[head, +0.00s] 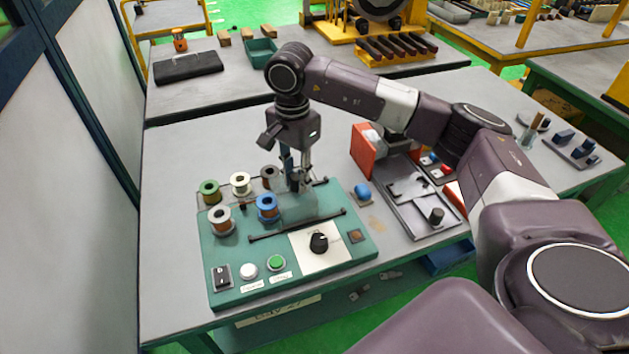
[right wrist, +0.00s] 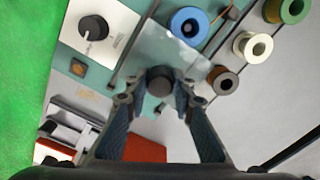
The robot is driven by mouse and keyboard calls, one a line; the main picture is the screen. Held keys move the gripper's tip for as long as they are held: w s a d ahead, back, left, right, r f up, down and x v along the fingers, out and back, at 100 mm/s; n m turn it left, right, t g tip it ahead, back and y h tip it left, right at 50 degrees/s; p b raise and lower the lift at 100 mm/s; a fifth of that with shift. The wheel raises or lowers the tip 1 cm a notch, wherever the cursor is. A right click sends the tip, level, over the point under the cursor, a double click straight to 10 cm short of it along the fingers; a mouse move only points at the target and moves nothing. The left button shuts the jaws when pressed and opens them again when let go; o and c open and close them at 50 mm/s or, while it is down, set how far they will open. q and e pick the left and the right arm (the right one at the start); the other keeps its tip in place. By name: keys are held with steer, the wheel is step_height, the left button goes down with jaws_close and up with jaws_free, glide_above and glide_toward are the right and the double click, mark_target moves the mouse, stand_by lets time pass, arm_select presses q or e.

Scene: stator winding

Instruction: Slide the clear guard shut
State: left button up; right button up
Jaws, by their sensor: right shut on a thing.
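The clear guard (head: 298,207) is a see-through panel on the green winding machine (head: 225,270), between two dark rails. In the right wrist view the clear guard (right wrist: 165,48) lies beside the blue spool and carries a dark round knob (right wrist: 160,82). My right gripper (head: 297,182) reaches down over the guard from above. Its fingers (right wrist: 158,95) are shut on the knob, one on each side. The gripper hides part of the guard in the head view. My left gripper is not in view.
Several wire spools (head: 240,184) stand at the machine's back left, with a blue spool (head: 267,208) close to the guard. A black dial (head: 319,242) and buttons (head: 276,262) are in front. A grey tray (head: 415,222) and red bin (head: 363,150) stand to the right.

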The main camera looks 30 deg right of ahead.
steer(key=shift+w+a, duration=0.25)
steer(key=shift+a, duration=0.7)
steer(key=shift+w+a, duration=0.2)
steer(key=shift+a, duration=0.75)
steer(key=shift+w+a, duration=0.25)
steer(key=shift+a, duration=0.7)
steer(key=o, duration=0.8)
steer(key=shift+o, duration=0.2)
step_height(320, 180, up, 6)
steer(key=p, duration=0.2)
steer(key=shift+p, duration=0.35)
